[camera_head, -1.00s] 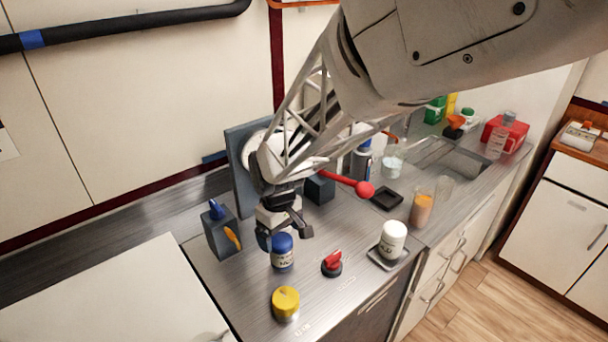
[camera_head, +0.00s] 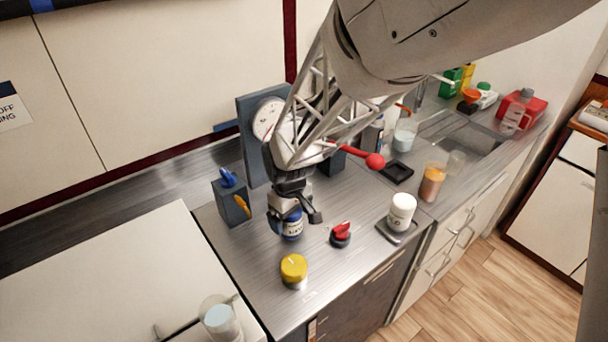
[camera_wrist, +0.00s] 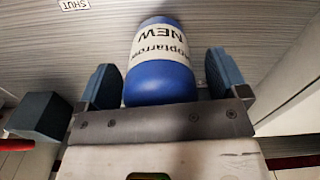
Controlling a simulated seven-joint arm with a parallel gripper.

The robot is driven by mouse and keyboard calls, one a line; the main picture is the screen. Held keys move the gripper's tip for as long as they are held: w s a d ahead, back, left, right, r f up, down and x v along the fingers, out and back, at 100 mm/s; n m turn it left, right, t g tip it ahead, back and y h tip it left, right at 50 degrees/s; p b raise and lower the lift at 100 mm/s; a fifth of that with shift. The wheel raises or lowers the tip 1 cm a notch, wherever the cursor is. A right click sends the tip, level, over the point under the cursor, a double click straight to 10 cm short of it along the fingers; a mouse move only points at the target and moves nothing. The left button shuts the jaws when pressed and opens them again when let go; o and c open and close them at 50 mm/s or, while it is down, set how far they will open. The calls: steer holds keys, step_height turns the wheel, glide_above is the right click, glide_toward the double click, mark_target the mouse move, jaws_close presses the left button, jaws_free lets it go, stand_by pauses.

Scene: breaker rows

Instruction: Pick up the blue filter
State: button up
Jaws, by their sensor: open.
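The blue filter (camera_head: 292,226) is a small canister with a blue top and a pale label, upright on the steel counter. In the wrist view the blue filter (camera_wrist: 160,75) shows its label, reading "NEW", upside down. My gripper (camera_head: 295,216) is over the filter in the head view and hides part of its top. In the wrist view my gripper (camera_wrist: 162,85) is open, with one blue-grey finger on each side of the filter. Small gaps show beside it, and I cannot tell whether either finger touches.
A yellow-topped canister (camera_head: 294,270) and a red knob (camera_head: 341,234) stand close by. A white canister (camera_head: 402,212) is to the right. A grey box with a blue handle (camera_head: 231,204) stands left. A red-ended lever (camera_head: 374,161) sticks out behind.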

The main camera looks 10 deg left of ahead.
steer(key=c, duration=1.2)
steer(key=shift+r, duration=0.1)
steer(key=shift+r, duration=4.95)
